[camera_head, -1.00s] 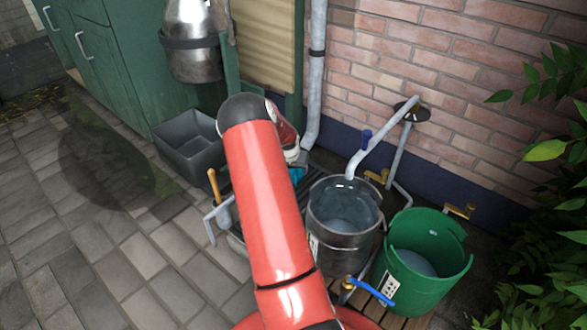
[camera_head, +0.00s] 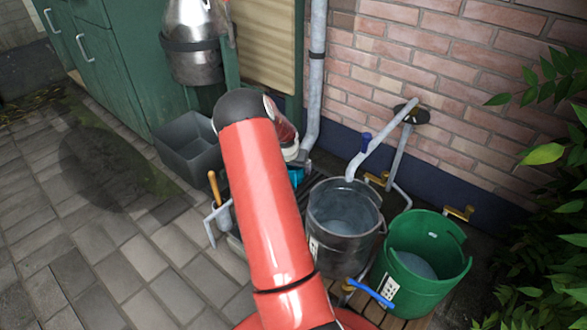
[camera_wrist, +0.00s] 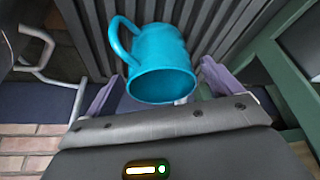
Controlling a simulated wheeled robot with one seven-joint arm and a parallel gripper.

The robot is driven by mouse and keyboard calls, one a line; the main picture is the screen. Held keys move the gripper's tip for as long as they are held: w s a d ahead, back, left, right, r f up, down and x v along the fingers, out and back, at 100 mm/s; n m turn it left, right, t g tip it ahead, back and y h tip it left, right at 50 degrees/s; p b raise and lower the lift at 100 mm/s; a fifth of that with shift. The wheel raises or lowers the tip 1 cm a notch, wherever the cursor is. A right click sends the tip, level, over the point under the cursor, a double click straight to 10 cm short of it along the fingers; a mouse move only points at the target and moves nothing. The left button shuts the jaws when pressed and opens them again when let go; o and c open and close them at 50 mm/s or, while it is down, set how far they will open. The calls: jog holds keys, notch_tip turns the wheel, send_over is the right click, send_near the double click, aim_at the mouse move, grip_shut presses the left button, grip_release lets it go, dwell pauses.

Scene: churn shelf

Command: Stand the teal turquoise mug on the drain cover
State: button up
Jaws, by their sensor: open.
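The teal mug (camera_wrist: 162,65) is in the wrist view, with its handle on the left and a round end, which looks like its open mouth, towards my gripper. My gripper (camera_wrist: 163,80) is open, with one purple finger on each side of the mug; contact cannot be told. Behind the mug is a dark slatted surface (camera_wrist: 200,15); whether this is the drain cover cannot be told. In the head view only a small teal part of the mug (camera_head: 297,176) shows beside my red arm, which hides my gripper and much of the slatted area.
A metal bucket (camera_head: 345,245) and a green tub (camera_head: 440,275) stand to the right of my arm, below a pipe (camera_head: 385,140). A grey bin (camera_head: 190,145) stands at the left by the green cabinet (camera_head: 125,75). The paving (camera_head: 90,260) at left is clear.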

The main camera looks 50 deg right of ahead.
jog(key=p+v, duration=0.1)
jog(key=v, duration=0.9)
jog(key=s+a+r+n+t+y, duration=0.1)
jog(key=s+a+r+n+y, duration=0.15)
jog(key=a+r, duration=0.8)
jog(key=s+a+r+n+t+y, duration=0.1)
jog(key=a+r+n+t, duration=0.15)
jog(key=a+r, duration=0.85)
jog(key=s+a+r+n, duration=0.1)
jog(key=s+a+n, duration=0.6)
jog(key=s+a, duration=1.1)
jog(key=shift+s+r+n, duration=0.3)
jog(key=shift+s+r, duration=0.05)
jog(key=shift+s, duration=0.05)
jog(key=shift+r+y, duration=0.1)
jog(key=shift+y, duration=0.15)
